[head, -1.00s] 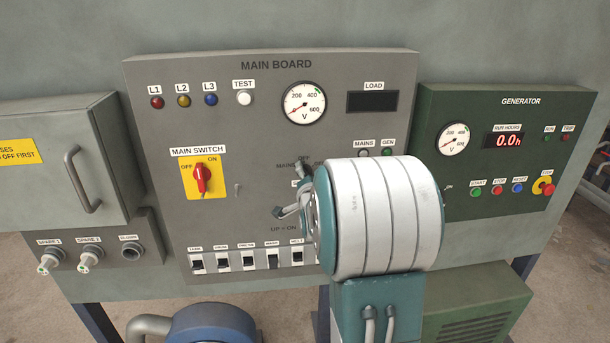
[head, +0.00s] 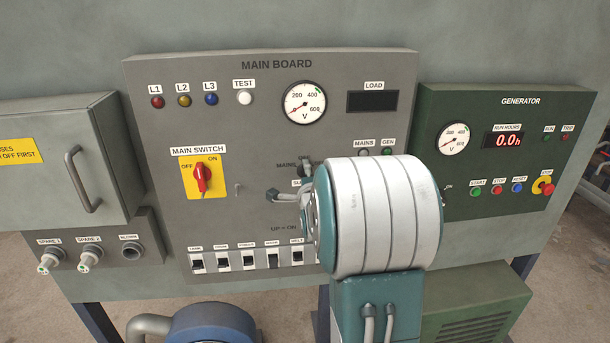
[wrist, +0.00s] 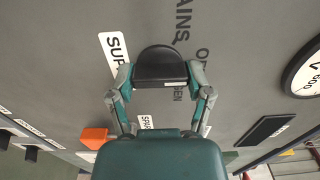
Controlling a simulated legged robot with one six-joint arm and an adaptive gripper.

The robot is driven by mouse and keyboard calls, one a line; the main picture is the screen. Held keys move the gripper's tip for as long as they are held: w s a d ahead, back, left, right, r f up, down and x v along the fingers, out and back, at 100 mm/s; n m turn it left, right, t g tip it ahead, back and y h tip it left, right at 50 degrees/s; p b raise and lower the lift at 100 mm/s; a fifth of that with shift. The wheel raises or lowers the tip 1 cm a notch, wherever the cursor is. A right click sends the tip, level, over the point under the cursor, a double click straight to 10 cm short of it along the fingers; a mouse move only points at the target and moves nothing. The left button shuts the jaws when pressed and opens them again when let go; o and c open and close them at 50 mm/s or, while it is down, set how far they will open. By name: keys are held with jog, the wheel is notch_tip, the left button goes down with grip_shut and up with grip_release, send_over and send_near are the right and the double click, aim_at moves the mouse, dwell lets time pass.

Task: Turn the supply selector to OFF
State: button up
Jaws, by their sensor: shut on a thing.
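The supply selector's black knob (wrist: 160,68) sits between my fingers in the wrist view. My gripper (wrist: 160,76) is shut on it, one finger on each side. The printed words MAINS, OFF and GEN lie to the right of the knob there, with OFF partly readable. I cannot tell which mark the knob points to. In the head view my gripper (head: 288,181) is at the middle of the main board (head: 230,120), and my own arm hides the knob and most of its labels.
The red main switch (head: 202,178) on its yellow plate is left of my gripper. A row of small breakers (head: 247,260) lies below. The voltmeter (head: 304,103) is above, and the green generator panel (head: 505,150) is at right.

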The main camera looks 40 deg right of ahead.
jog(key=shift+d, duration=0.1)
dwell(0.3)
jog(key=o, duration=1.1)
jog(key=shift+o, duration=0.2)
jog(key=shift+d+f, duration=0.1)
jog(key=shift+d, duration=0.1)
jog(key=shift+a, duration=0.15)
jog(key=shift+s+a, duration=0.15)
jog(key=shift+s, duration=0.05)
jog(key=v, duration=1.1)
jog(key=shift+s, duration=0.25)
